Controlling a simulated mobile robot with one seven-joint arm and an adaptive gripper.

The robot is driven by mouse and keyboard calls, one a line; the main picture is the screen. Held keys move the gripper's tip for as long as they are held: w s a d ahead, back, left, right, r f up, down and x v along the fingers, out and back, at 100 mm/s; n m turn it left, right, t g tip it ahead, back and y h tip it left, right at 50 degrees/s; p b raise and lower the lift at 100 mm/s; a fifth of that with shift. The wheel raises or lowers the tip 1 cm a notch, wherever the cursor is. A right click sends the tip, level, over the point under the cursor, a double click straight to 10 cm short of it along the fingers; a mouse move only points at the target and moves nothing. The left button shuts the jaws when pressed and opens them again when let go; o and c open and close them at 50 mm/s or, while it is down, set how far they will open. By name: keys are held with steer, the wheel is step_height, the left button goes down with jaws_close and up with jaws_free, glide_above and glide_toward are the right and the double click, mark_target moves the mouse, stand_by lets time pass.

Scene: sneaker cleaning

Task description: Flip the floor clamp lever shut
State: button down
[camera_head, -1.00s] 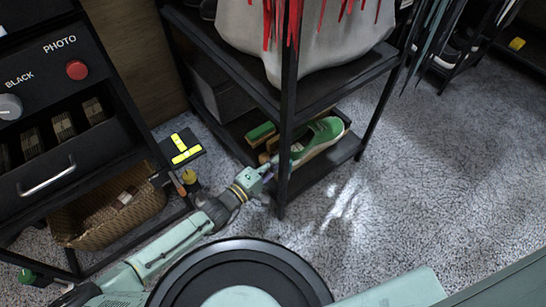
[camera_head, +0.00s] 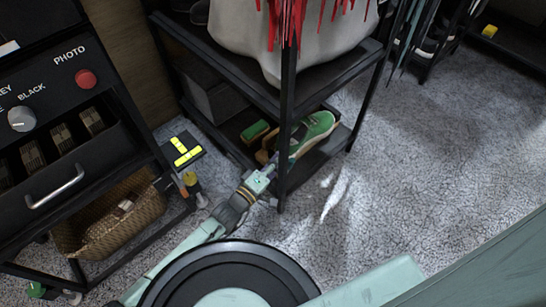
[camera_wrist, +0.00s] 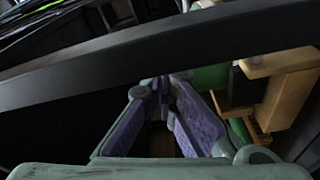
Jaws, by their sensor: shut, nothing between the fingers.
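I cannot make out for sure which part is the floor clamp lever. A small green knob-like part (camera_head: 36,290) sits low by the cart's front foot at the lower left, and it may belong to a clamp. My gripper (camera_head: 272,172) is low beside the front post of the shelf rack, well to the right of that part. In the wrist view my gripper (camera_wrist: 165,85) has its purple-padded fingers together with nothing between them, under a dark bar. The clamp does not show clearly in the wrist view.
A black rack (camera_head: 288,110) holds a green sneaker (camera_head: 313,132) and brushes low down. A black cart (camera_head: 95,190) with a wicker basket (camera_head: 110,215) stands left. A dark pad with yellow marks (camera_head: 183,150) and small bottles (camera_head: 192,184) lie between. Carpet at right is clear.

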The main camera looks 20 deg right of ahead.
steer(key=shift+d, duration=0.1)
steer(key=v, duration=1.2)
steer(key=shift+s, duration=0.1)
